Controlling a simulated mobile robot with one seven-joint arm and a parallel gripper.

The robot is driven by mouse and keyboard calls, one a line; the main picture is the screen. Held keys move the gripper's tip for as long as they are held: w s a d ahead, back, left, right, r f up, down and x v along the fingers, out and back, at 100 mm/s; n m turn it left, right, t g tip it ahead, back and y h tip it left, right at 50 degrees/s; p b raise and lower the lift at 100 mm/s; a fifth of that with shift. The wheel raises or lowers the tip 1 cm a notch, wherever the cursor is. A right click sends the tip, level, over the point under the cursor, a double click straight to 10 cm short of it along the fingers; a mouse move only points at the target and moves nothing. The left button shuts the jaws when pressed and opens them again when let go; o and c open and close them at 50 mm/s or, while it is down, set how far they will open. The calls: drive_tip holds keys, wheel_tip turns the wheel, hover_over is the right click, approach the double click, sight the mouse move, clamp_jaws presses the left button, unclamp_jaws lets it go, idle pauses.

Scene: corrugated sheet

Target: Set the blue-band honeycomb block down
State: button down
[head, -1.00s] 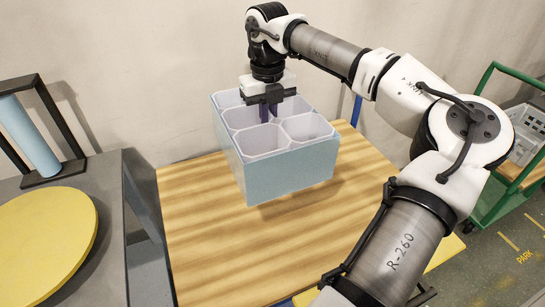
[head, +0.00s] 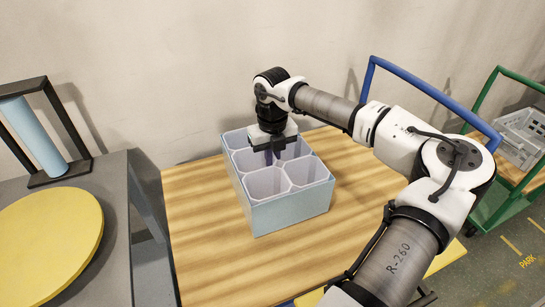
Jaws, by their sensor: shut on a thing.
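The blue-band honeycomb block (head: 292,213) is a pale box with a light blue outer wall and several large hexagonal cells open at the top. It is upright over the wooden top (head: 205,250), and its base looks to be on or very close to the wood; I cannot tell for certain which. My gripper (head: 275,156) points down into the block, shut on one of its inner cell walls. The fingertips are partly hidden inside the cells.
A grey table at left carries a yellow disc (head: 45,240) and a blue roll in a black frame (head: 40,140). A blue handle (head: 430,92) rises behind my arm. A green cart (head: 497,205) with a grey crate (head: 522,135) stands at right. The wood's front is clear.

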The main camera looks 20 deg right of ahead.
drive_tip(key=shift+f, duration=0.1)
drive_tip(key=c, duration=1.6)
unclamp_jaws()
wheel_tip(320, 180, up, 12)
drive_tip(key=shift+r+b, duration=0.2)
drive_tip(key=shift+b, duration=0.35)
